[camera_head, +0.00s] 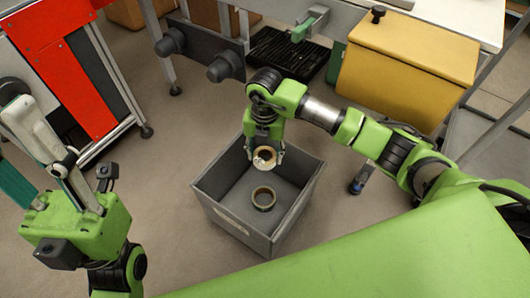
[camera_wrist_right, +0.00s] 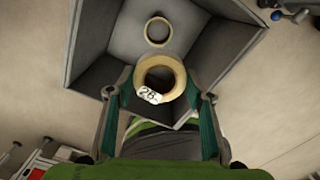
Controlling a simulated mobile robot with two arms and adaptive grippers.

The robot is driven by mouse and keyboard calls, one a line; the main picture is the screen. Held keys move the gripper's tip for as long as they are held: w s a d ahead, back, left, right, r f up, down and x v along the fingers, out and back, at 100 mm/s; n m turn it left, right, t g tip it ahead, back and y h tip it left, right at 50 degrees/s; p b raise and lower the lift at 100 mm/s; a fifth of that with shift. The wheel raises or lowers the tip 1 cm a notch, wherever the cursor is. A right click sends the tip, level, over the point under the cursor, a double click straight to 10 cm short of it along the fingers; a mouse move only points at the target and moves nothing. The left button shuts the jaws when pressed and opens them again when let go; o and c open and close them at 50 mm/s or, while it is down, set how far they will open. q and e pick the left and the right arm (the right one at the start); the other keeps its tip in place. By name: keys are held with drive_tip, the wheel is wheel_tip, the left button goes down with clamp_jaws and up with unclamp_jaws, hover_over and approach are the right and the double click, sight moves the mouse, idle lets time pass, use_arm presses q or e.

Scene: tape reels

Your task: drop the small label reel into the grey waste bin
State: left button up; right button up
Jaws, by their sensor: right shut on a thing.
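The small label reel, a tan ring with a white tag reading "2B" (camera_wrist_right: 150,95), is between the fingers of my right gripper (camera_head: 266,150), which is shut on it. The reel (camera_head: 272,165) hangs over the open grey waste bin (camera_head: 228,220), near its far side, apart from the floor of the bin. A second tan ring-shaped reel (camera_head: 263,208) lies in the bin; it also shows in the right wrist view (camera_wrist_right: 147,31). My left gripper (camera_head: 18,150) is at the far left, its fingers spread apart and empty, well away from the bin.
A yellow box (camera_head: 410,65) stands beyond the bin to the right, with a black slatted tray (camera_head: 285,55) beside it. A red-fronted cabinet (camera_head: 60,65) stands at the left.

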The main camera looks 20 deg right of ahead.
wheel_tip(320, 180, down, 2)
drive_tip(key=shift+f+b, duration=0.1)
drive_tip(key=shift+b, duration=0.8)
drive_tip(key=o, duration=1.2)
wheel_tip(320, 180, up, 8)
drive_tip(key=shift+f, duration=0.2)
